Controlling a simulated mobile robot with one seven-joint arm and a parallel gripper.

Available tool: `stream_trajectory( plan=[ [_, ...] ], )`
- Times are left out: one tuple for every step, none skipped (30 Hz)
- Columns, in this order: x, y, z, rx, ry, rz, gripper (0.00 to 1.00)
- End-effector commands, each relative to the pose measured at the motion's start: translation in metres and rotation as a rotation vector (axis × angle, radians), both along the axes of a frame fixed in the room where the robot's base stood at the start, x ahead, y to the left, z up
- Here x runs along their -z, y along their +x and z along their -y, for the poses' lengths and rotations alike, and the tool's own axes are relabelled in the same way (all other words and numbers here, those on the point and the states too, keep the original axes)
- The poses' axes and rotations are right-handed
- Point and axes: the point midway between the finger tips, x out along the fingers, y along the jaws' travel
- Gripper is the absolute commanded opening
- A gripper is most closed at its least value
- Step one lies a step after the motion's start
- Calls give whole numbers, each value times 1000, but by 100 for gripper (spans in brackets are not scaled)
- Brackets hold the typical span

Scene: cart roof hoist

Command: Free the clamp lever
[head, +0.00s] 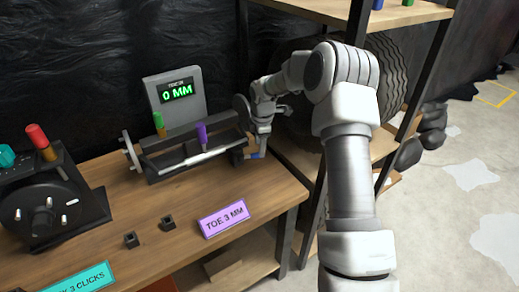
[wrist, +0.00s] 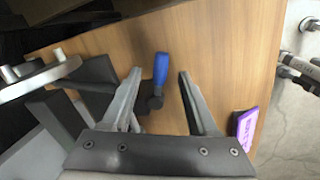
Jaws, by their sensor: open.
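The clamp lever appears to be the blue-handled lever (wrist: 161,68) with a dark pivot (wrist: 155,102), seen over the wooden bench in the wrist view. Its blue end also shows in the head view (head: 257,155), at the right end of the toe fixture (head: 190,153). My gripper (wrist: 159,76) is open, with one finger on each side of the lever and a visible gap to both. I cannot tell how far the fingertips are above or beyond the lever. In the head view my gripper (head: 257,148) partly hides the lever and the fixture's right end.
The fixture carries a green handle (head: 159,124), a purple handle (head: 201,133) and a grey display (head: 177,94) reading 0 MM. A purple "TOE 3 MM" sign (head: 224,218) lies in front. A black device (head: 48,205) stands left. A shelf post (head: 318,200) stands close right of my gripper.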

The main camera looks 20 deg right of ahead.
Motion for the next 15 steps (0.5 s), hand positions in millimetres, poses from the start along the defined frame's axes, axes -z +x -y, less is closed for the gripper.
stream_trajectory(
  plan=[
    [-17,-2,1,0,-1,4,59],
    [-25,-3,1,0,-1,4,59],
    [-35,-5,0,1,-1,5,59],
    [-42,-7,0,1,-1,4,59],
    [-49,-9,0,1,-1,3,59],
    [-59,-10,0,1,-1,4,59],
    [-66,-12,0,1,-1,3,59],
    [-73,-13,0,1,-1,3,59],
    [-82,-15,0,1,-1,4,59],
    [-88,-17,0,1,0,3,59],
    [-95,-18,0,1,0,3,59],
    [-102,-19,0,1,0,3,59],
    [-107,-20,0,0,0,3,59],
    [-112,-22,0,0,-1,3,59],
    [-117,-23,0,0,-1,2,59]
  ],
)
